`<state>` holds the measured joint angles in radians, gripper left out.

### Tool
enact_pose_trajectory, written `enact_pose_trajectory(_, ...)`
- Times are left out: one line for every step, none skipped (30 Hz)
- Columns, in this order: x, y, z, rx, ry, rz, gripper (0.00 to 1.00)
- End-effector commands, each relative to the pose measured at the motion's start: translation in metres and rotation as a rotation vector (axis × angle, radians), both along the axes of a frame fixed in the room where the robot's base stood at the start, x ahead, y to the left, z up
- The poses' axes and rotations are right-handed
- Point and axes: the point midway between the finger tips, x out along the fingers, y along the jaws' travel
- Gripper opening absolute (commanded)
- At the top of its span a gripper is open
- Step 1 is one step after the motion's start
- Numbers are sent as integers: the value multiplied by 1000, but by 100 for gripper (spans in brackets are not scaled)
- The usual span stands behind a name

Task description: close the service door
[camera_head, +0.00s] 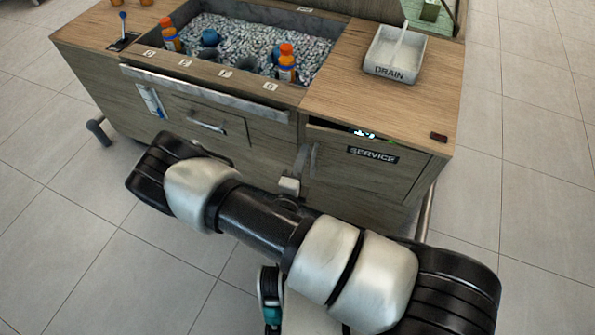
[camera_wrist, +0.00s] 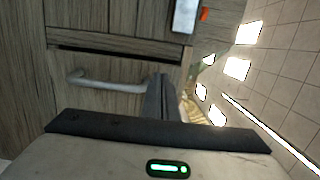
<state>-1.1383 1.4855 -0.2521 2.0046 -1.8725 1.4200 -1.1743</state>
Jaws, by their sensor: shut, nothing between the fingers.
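The service door (camera_head: 360,175) is the wooden panel with the black SERVICE label at the right of the cabinet front. A dark gap with small green lights shows along its upper edge, so it looks slightly ajar; how far is hard to tell. My gripper (camera_head: 307,158) is at the door's left edge in the head view, fingers together and empty. I cannot tell whether it touches the door. My arm hides the cabinet's lower front. In the wrist view my shut fingers (camera_wrist: 160,95) point at the wooden front beside a grey bar handle (camera_wrist: 105,80).
The drawer handle (camera_head: 205,122) is left of my gripper. On top, a sunken bin (camera_head: 235,45) holds grey chips and several orange-capped bottles. A white DRAIN tray (camera_head: 394,55) stands above the door. The tiled floor (camera_head: 530,190) to the right is clear.

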Motion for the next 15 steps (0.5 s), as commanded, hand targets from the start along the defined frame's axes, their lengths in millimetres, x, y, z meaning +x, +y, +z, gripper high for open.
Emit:
enact_pose_trajectory(9,-3,-2,2,0,-3,0)
enact_pose_trajectory(13,-4,-2,2,0,-3,0)
enact_pose_trajectory(18,-5,-1,2,0,-3,0)
enact_pose_trajectory(21,-5,-1,3,-1,-2,0)
enact_pose_trajectory(24,-6,-1,3,-1,-2,0)
enact_pose_trajectory(27,-6,-1,3,-1,-2,0)
enact_pose_trajectory(28,-7,-1,3,-1,-2,0)
enact_pose_trajectory(30,-7,-1,3,-1,-1,0)
enact_pose_trajectory(31,-7,0,3,-1,-1,0)
enact_pose_trajectory(32,-7,0,3,-1,0,0)
enact_pose_trajectory(33,-7,0,2,0,0,0)
enact_pose_trajectory(33,-7,0,2,1,0,0)
enact_pose_trajectory(33,-7,0,2,1,0,0)
enact_pose_trajectory(33,-7,0,2,1,0,0)
enact_pose_trajectory(33,-7,0,2,1,0,0)
